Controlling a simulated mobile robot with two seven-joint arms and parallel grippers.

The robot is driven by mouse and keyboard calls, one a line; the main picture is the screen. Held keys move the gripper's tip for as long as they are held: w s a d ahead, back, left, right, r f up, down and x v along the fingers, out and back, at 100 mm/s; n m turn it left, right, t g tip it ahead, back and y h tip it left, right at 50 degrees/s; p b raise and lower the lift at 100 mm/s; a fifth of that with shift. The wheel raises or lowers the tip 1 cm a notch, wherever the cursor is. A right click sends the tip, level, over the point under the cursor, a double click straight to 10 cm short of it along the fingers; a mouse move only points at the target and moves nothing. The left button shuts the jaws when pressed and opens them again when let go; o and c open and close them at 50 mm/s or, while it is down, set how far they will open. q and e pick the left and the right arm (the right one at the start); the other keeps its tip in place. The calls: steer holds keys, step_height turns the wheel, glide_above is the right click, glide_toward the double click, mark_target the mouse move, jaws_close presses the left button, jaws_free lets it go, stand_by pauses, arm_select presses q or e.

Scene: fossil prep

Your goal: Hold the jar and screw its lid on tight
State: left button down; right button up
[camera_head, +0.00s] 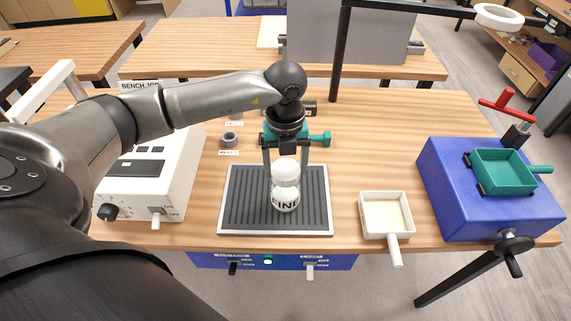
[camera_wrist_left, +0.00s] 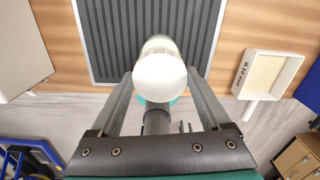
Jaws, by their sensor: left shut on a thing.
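The jar (camera_head: 285,196) stands upright on the dark ribbed mat (camera_head: 240,200), with lettering on its side. A white lid (camera_head: 286,168) sits on top of it. In the left wrist view the round lid (camera_wrist_left: 159,78) fills the middle and hides most of the jar. My left gripper (camera_head: 286,165) reaches down from above, its fingers on either side of the lid and shut on it. The fingers also show on both sides of the lid in the left wrist view (camera_wrist_left: 159,88). I cannot tell how tightly the lid is seated. My right gripper is not in view.
A white tray with a handle (camera_head: 385,214) lies right of the mat. A blue machine with a green tray (camera_head: 480,190) stands farther right. A white control box (camera_head: 150,175) is at the left. A small grey ring (camera_head: 230,140) lies behind the mat.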

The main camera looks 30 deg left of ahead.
arm_select(q)
steer(key=shift+f+b, duration=0.65)
steer(key=shift+f, duration=0.3)
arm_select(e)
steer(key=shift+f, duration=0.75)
arm_select(q)
steer(key=shift+f, duration=0.1)
steer(key=shift+c, duration=1.8)
jaws_free()
jaws_close()
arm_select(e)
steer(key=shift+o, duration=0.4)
